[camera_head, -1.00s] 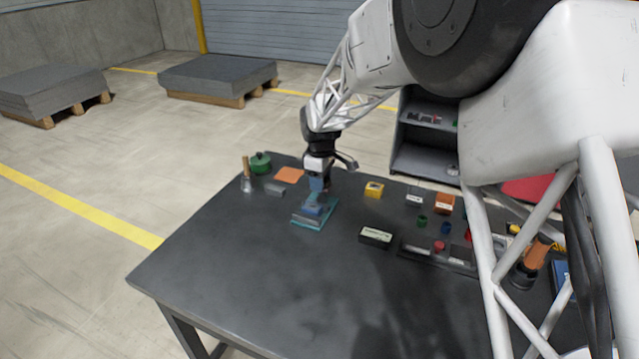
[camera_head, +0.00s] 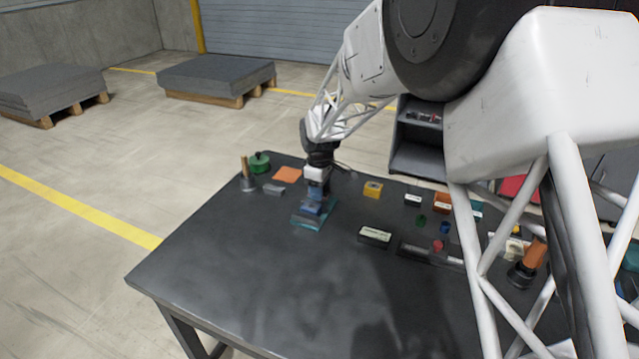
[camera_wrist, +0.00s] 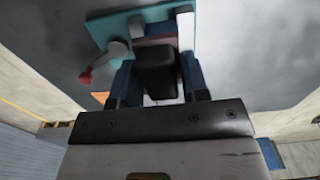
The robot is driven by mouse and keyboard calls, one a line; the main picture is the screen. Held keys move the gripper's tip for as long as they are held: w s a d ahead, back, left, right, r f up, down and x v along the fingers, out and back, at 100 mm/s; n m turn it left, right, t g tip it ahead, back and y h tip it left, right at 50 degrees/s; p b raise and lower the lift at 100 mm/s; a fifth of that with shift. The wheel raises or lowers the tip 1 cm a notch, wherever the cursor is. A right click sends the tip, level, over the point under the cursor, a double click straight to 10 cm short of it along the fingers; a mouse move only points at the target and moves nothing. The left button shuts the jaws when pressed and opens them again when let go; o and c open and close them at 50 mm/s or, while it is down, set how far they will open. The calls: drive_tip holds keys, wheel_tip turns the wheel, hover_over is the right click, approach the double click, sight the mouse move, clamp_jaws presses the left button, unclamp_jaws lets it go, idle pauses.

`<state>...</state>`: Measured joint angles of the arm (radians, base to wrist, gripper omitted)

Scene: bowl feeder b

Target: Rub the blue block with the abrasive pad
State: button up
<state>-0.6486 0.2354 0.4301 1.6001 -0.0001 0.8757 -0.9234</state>
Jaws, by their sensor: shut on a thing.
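The blue block (camera_head: 311,208) sits on a teal base plate (camera_head: 327,217) near the back left of the table. My gripper (camera_head: 316,191) is just above it, pointing down. In the wrist view my gripper (camera_wrist: 156,78) has its two blue fingers closed on a dark block (camera_wrist: 155,62), which appears to be the abrasive pad. The teal plate (camera_wrist: 98,28) shows beyond it, with a light clamp-like part (camera_wrist: 185,30) and a red-tipped lever (camera_wrist: 87,76). The pad hides most of the blue block there, and I cannot tell whether they touch.
A green pot (camera_head: 259,162), a dark holder with a wooden handle (camera_head: 248,183), and an orange sheet (camera_head: 288,174) lie behind and left. A yellow block (camera_head: 373,189) and a labelled black box (camera_head: 375,236) are to the right. The table's front left (camera_head: 230,260) is clear.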

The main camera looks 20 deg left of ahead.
sight(319, 209)
drive_tip(key=shift+f, duration=1.95)
drive_tip(key=shift+a+f, duration=0.45)
drive_tip(key=shift+a, duration=0.1)
drive_tip(key=shift+c, duration=0.4)
drive_tip(key=shift+a+f, duration=0.2)
drive_tip(key=shift+a, duration=0.85)
drive_tip(key=shift+a+r, duration=0.1)
drive_tip(key=shift+a, duration=1.3)
drive_tip(key=shift+d+f, duration=0.2)
drive_tip(key=shift+d, duration=0.2)
drive_tip(key=shift+d+r, duration=0.1)
drive_tip(key=shift+d, duration=2.35)
drive_tip(key=shift+d+r, duration=0.15)
drive_tip(key=shift+r, duration=3.9)
